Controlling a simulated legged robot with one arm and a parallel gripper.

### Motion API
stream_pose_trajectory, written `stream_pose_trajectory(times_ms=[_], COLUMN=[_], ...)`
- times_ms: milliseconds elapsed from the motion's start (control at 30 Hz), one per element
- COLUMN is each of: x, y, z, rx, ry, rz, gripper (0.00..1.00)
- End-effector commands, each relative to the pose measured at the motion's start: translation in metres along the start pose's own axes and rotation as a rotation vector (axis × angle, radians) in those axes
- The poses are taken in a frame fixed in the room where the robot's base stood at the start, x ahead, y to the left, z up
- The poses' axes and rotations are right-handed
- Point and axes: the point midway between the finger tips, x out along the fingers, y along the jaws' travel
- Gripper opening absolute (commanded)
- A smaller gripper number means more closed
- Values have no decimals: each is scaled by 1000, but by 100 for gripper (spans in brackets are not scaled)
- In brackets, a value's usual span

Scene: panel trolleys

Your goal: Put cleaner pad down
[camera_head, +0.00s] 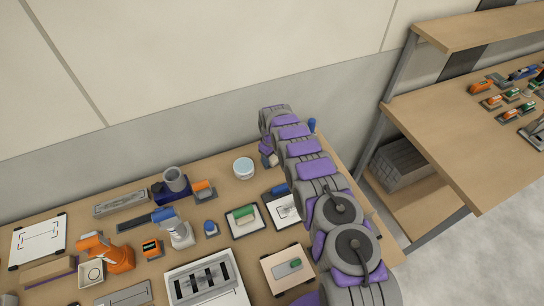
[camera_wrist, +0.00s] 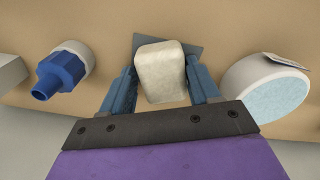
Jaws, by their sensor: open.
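A cream block, which looks like the cleaner pad (camera_wrist: 160,78), sits between my gripper's two blue fingers in the wrist view. A dark grey flat piece (camera_wrist: 194,47) shows behind and under it, on the tan table. My gripper (camera_wrist: 160,68) is open, one finger on each side of the pad; I cannot tell whether either finger touches it. In the head view, my gripper (camera_head: 268,156) is low at the table's back edge, and a small cream part of the pad (camera_head: 273,159) shows beside it. My arm hides much of that area.
A white tub with pale blue contents (camera_wrist: 265,90) stands close right of my gripper in the wrist view; it also shows in the head view (camera_head: 244,168). A blue-and-white fitting (camera_wrist: 66,70) is on the left. Several tools and trays crowd the table (camera_head: 222,187).

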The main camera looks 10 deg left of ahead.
Motion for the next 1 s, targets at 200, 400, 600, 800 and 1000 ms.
stream_pose_trajectory(times_ms=[200,400,600,800,1000], x=[14,15,7,-16,-58], y=[-12,-13,-13,-9,-4], z=[6,8,8,7,6], rx=[-8,-8,-8,-5,-2], ry=[-26,-29,-31,-23,-8], rz=[-23,-25,-26,-18,-9], gripper=[78,78,78,78,78])
